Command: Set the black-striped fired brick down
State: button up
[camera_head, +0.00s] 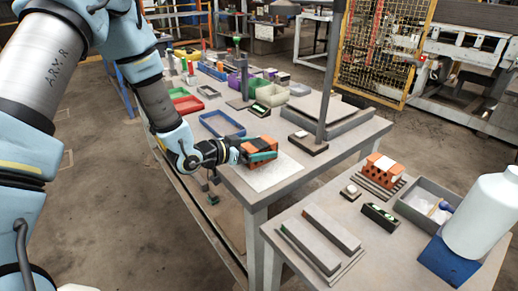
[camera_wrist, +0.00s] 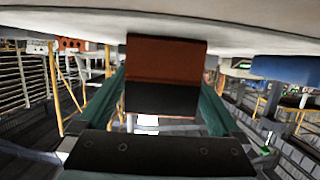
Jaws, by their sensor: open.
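An orange-red fired brick (camera_head: 262,142) is on the near end of the long grey table, at the edge of a white sheet (camera_head: 268,174). In the wrist view the brick (camera_wrist: 166,60) shows a red-brown face with a black band, and it meets the pale surface at the top of that upside-down picture. My gripper (camera_head: 259,151) is around the brick, with its teal fingers (camera_wrist: 163,100) on either side of it. The fingers are open, very close to its sides; I cannot tell whether they touch. The fingers hide part of the brick in the head view.
A blue tray (camera_head: 222,124) lies just behind the gripper. A second orange brick (camera_head: 381,170) with a white patch lies on a ribbed rack on the side table (camera_head: 337,202). A white bottle (camera_head: 485,215) stands there too.

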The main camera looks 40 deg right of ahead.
grip_shut()
dwell(0.8)
